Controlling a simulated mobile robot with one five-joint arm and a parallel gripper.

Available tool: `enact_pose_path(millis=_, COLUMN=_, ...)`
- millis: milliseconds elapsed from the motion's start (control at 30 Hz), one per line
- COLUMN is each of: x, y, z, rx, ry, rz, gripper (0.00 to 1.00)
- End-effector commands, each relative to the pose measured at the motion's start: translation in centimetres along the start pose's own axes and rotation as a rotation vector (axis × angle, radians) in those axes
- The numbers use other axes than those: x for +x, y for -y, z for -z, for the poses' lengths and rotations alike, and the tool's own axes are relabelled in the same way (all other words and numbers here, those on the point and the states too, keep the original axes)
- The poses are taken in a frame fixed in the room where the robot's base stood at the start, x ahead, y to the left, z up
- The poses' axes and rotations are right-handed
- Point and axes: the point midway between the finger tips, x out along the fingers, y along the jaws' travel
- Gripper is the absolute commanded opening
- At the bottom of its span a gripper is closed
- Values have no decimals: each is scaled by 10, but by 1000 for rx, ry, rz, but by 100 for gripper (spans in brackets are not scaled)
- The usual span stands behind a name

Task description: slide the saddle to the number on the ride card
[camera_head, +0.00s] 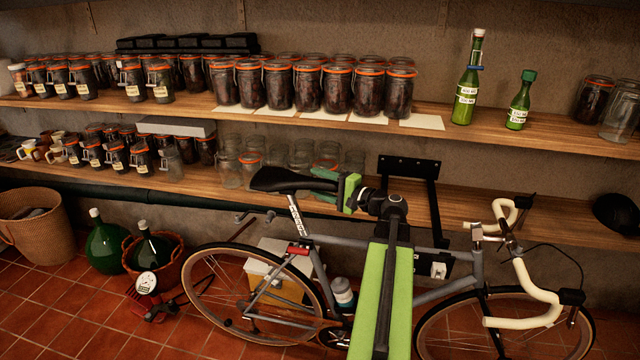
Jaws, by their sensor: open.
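The black saddle (287,180) sits on top of the bicycle's seat post (297,216), which carries a pale strip with marks too small to read.
The grey bicycle (365,250) stands before a lower shelf (460,205) holding jars. An upper shelf (555,128) holds filled jars and green bottles (467,85). A black wall bracket (410,168) is right of my gripper. Baskets (38,232) and demijohns (104,245) stand at the floor's left.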

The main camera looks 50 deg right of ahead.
Motion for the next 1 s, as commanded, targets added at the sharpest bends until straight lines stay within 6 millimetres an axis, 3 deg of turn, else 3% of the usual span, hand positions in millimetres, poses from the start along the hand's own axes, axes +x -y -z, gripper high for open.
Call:
enact_pose_path(millis=167, x=-4, y=0, z=0, rx=0, ry=-1, rz=-1, gripper=52)
enact_pose_path(millis=267, x=-17, y=0, z=0, rx=0, ry=-2, rz=0, gripper=52)
enact_pose_path(millis=700, x=-136, y=0, z=0, rx=0, ry=-4, rz=0, gripper=52)
enact_pose_path(millis=833, x=-160, y=0, z=0, rx=0, ry=-2, rz=0, gripper=52)
enact_pose_path(millis=1000, x=-173, y=0, z=0, rx=0, ry=0, rz=0, gripper=52)
